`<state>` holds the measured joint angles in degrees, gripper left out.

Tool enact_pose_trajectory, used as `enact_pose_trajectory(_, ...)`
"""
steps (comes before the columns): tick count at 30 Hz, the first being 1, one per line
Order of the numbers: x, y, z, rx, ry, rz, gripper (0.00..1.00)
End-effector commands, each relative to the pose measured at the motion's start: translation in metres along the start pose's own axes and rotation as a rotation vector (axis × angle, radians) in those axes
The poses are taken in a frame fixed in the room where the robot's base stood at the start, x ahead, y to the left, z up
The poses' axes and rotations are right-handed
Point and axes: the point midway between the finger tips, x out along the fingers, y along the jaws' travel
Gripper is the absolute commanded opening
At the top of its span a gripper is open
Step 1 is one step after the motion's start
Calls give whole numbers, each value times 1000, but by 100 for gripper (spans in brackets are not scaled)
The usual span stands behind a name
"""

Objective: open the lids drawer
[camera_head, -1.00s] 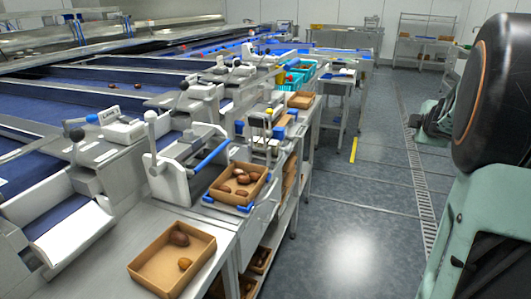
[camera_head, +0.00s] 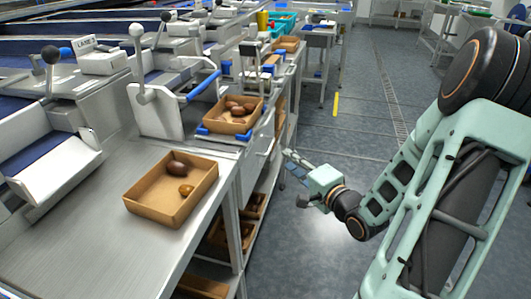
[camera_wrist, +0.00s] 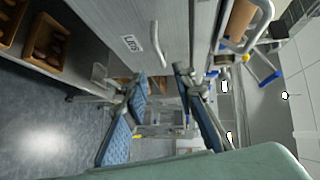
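The lids drawer (camera_wrist: 112,14) shows its pale grey front in the wrist view, with a small label (camera_wrist: 131,43) that seems to read LIDS. Its curved metal handle (camera_wrist: 157,45) stands out from the front, ahead of the fingers. In the head view the drawer front (camera_head: 255,163) is under the bench edge and looks shut. My gripper (camera_head: 292,164) is in the aisle to the right of it. In the wrist view my gripper (camera_wrist: 161,75) has its two blue-padded fingers spread apart, with nothing between them. The handle looks a little beyond the fingertips, not gripped.
Another tray (camera_head: 212,116) sits farther along. Boxes stand on the shelf below (camera_head: 200,286).

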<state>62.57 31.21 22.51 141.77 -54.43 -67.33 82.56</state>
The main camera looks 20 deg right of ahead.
Motion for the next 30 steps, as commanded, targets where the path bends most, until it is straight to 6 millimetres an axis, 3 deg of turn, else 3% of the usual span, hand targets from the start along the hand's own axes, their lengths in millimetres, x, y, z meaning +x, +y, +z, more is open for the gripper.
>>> enact_pose_trajectory(16,90,2,1,-5,-4,-1,25)
enact_pose_trajectory(21,103,1,1,-4,-3,1,25)
enact_pose_trajectory(30,105,0,1,-4,-2,2,25)
